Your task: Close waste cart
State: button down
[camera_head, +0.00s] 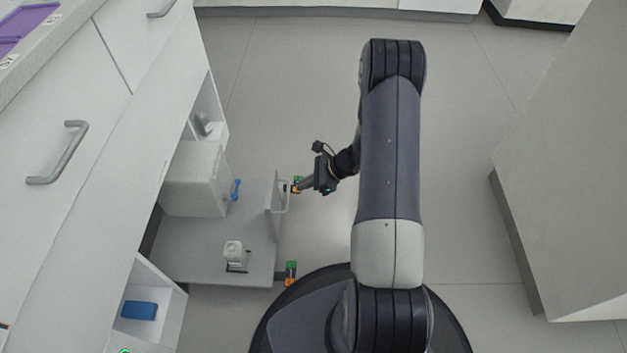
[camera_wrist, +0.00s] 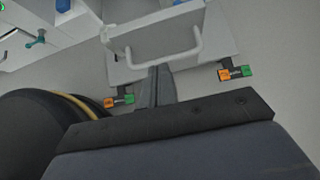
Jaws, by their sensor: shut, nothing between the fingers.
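The waste cart (camera_head: 190,262) is a low grey platform, pulled out from the opening under the white counter. A light box with a blue tap (camera_head: 236,190) stands on its back part. An upright front plate (camera_head: 271,196) carries a pale U-shaped handle (camera_head: 284,197). The handle also shows in the wrist view (camera_wrist: 160,60).
Orange and green blocks (camera_head: 291,272) sit at the cart's front corners. A small white object (camera_head: 234,253) stands on the platform. A blue item (camera_head: 139,310) lies in the side compartment. Grey floor (camera_head: 465,130) is clear beyond my arm; a large pale cabinet (camera_head: 570,180) stands at right.

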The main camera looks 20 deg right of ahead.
aim_at(274, 192)
jog(key=a+f, duration=0.1)
jog(key=w+a+b, duration=0.1)
jog(key=a, duration=0.1)
jog(key=w+a+f+b, duration=0.1)
jog(key=a, duration=0.1)
jog(key=shift+f, duration=0.3)
jog(key=shift+w+a+r, duration=0.1)
jog(key=shift+w+a, duration=0.2)
jog(key=shift+a, duration=0.3)
